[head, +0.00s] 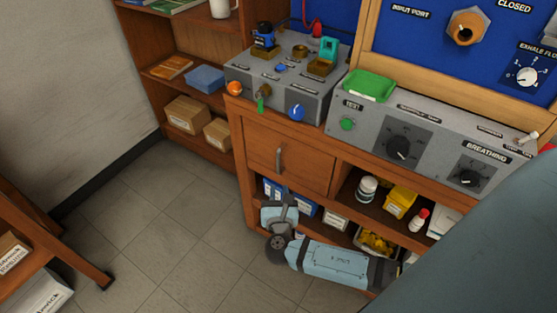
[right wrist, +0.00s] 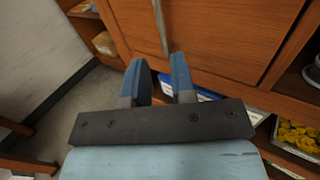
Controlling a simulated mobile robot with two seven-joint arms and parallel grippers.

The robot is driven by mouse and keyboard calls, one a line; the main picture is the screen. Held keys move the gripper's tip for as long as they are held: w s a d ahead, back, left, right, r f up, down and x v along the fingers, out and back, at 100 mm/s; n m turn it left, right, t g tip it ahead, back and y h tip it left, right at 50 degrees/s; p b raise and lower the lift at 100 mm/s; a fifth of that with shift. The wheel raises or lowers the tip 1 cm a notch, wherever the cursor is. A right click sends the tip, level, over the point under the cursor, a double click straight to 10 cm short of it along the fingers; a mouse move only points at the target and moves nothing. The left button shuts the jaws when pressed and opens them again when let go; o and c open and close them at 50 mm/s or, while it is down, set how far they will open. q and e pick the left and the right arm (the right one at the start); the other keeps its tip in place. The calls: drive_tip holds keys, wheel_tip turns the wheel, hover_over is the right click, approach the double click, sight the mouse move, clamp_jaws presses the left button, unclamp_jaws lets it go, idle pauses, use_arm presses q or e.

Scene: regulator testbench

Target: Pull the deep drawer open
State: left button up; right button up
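The deep drawer (head: 306,160) is a wooden front with an upright metal handle (head: 279,159), under the grey bench panel. It looks shut. My right gripper (head: 286,200) is low in front of it, just below the handle. In the right wrist view, the blue fingers of my right gripper (right wrist: 158,60) are apart with nothing between them. The handle (right wrist: 160,28) shows just beyond the fingertips, roughly in line with the gap, against the drawer front (right wrist: 225,38). I cannot tell whether anything touches. My left gripper is not in view.
Open shelves right of and below the drawer hold a white jar (head: 367,188), a yellow box (head: 399,201) and a tray of yellow parts (head: 376,241). A shelf with cardboard boxes (head: 187,114) stands left. The tiled floor (head: 165,225) before the drawer is clear.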

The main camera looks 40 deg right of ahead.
sight(279, 161)
drive_tip(key=b+x, duration=0.1)
drive_tip(key=x, duration=1.1)
drive_tip(key=shift+w+d, duration=0.2)
drive_tip(key=shift+w, duration=0.1)
drive_tip(key=shift+c, duration=0.2)
clamp_jaws()
